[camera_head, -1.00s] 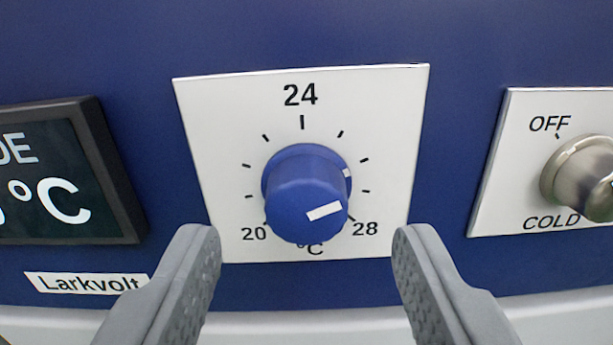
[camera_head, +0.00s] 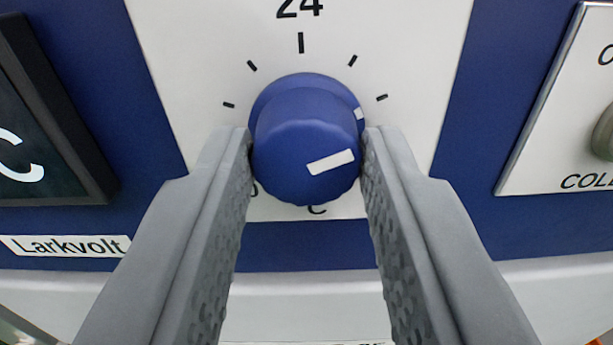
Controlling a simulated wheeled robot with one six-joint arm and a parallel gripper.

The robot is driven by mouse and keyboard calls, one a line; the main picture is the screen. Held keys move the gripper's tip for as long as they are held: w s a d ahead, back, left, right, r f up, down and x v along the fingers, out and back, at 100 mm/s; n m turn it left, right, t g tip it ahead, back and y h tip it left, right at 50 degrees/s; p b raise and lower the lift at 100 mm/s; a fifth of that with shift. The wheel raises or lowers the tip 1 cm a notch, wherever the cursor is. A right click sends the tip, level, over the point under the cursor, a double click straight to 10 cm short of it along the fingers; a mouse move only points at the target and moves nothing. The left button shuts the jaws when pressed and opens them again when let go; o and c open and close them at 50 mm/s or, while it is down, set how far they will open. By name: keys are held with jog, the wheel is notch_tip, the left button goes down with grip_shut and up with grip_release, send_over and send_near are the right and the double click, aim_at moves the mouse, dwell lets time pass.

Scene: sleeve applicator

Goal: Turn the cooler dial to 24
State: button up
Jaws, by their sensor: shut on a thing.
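The cooler dial (camera_head: 300,165) is a round blue knob on a white scale plate (camera_head: 410,60), in the middle of the view. Its white marks, one on the front face and one on the rim, point to the right and slightly up. That is well clockwise of the 24 tick at the top, near the second tick to its right. My gripper (camera_head: 307,152) is shut on the dial, one grey finger against its left side and one against its right. The fingers hide the 20 and 28 labels, and the 24 is cut by the top edge.
A dark display (camera_head: 40,130) is at the left, above a Larkvolt label (camera_head: 65,246). At the right is a second white plate (camera_head: 545,150) with a metal knob (camera_head: 604,135), partly out of view. Blue panel (camera_head: 475,125) lies between the plates.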

jog(key=shift+n, duration=0.3)
jog(key=n, duration=1.2)
jog(key=shift+n, duration=0.3)
dwell(0.4)
jog(key=o, duration=1)
jog(key=s, duration=1.7)
jog(key=shift+s+d, duration=0.2)
jog(key=shift+d, duration=0.1)
